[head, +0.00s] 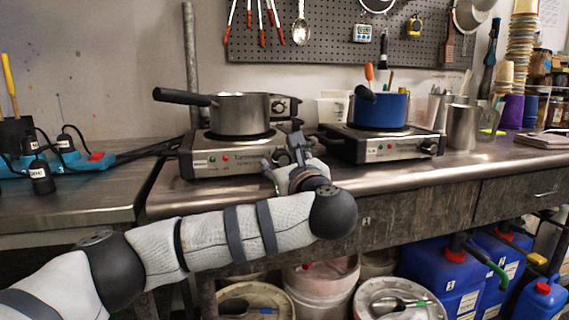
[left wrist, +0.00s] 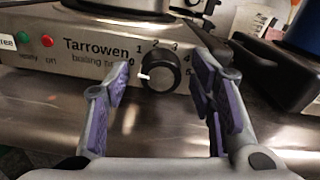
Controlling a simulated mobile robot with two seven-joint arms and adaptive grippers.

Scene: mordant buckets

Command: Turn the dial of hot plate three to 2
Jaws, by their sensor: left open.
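Hot plate three (head: 213,161) is the left steel burner unit on the bench. Its label, partly cut off, reads "...ree" in the left wrist view (left wrist: 90,47). Its black dial (left wrist: 161,73) has a white mark pointing left, near the 0. The 2 is printed above the dial. In the left wrist view the open fingers (left wrist: 162,82) stand either side of the dial, with gaps visible. My right gripper is not in view.
A steel pot (head: 240,114) sits on hot plate three, its handle pointing left. A second hot plate (head: 386,150) with a blue pot (head: 380,110) stands to the right. A steel beaker (head: 463,127) is further right. Buckets and blue canisters stand below the bench.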

